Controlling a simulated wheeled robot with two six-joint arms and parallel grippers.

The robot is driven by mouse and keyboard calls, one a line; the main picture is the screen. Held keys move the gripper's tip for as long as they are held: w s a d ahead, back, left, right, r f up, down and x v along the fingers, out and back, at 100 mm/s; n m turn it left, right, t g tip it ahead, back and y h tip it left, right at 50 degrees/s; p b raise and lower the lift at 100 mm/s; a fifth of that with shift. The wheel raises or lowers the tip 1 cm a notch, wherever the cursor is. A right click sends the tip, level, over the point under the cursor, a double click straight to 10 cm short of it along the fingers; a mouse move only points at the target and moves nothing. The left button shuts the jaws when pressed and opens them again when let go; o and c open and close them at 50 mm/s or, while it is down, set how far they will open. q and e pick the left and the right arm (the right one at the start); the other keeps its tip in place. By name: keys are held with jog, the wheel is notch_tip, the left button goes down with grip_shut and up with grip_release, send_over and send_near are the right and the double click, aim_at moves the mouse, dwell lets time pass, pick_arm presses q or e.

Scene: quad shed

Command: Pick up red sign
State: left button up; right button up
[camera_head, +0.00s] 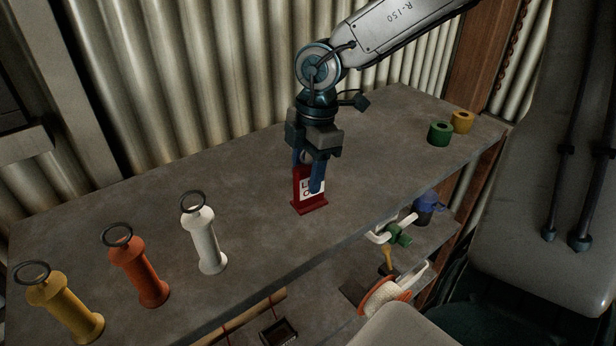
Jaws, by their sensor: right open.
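The red sign (310,204) stands upright on the grey tabletop near its front edge, with a white panel and red lettering partly hidden by a finger. My right gripper (308,182) points down over the sign from above. Its blue fingers are open, one at the left of the sign's top and one in front of its white panel. I cannot tell whether the fingers touch the sign. My left gripper is not in view.
White (205,240), orange (140,268) and yellow (66,308) ringed cylinders stand left on the table (250,185). Green (440,133) and yellow (462,121) rolls stand at the right end. A lower shelf holds a cord spool (385,300) and other items. A corrugated wall is behind.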

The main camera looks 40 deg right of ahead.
jog(key=shift+d+f, duration=0.1)
jog(key=shift+c, duration=1)
grip_shut()
